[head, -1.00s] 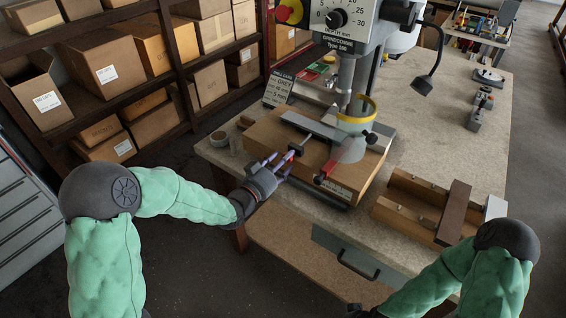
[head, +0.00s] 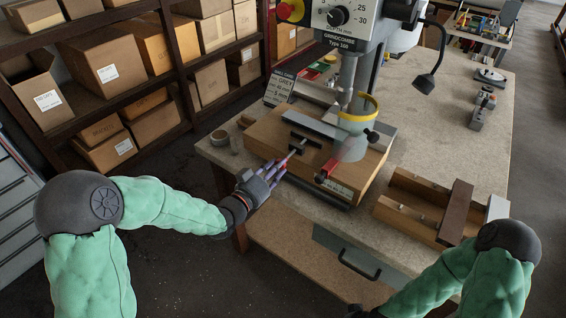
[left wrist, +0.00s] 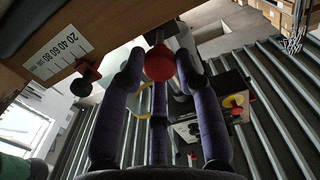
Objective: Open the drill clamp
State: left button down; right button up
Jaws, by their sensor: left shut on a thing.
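The drill clamp (head: 298,147) sits on the drill's wooden table (head: 262,139), with a thin lever slanting down to the left. My left gripper (head: 275,171) is at the lever's end, at the table's front left edge. In the left wrist view, my left gripper's dark fingers (left wrist: 157,88) are closed around a red ball knob (left wrist: 159,63). The lever behind the knob is mostly hidden. Only a dark bit of my right gripper (head: 362,312) shows at the bottom edge, so its fingers cannot be made out.
The drill press (head: 350,75) with its yellow-rimmed clear guard (head: 352,140) stands just behind. A red stop (head: 327,170) is on the table's front. A wooden jig (head: 425,205) lies to the right on the bench (head: 440,110). Shelves with boxes (head: 103,70) stand at left.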

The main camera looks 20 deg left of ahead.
pick_arm(q)
jog(key=v, duration=0.3)
jog(key=shift+s+a+r, duration=0.2)
jog(key=shift+s+a, duration=0.05)
jog(key=shift+s, duration=0.1)
jog(key=c, duration=0.9)
grip_release()
jog(key=shift+s+a+r, duration=0.1)
jog(key=shift+s, duration=0.1)
jog(key=v, duration=1.2)
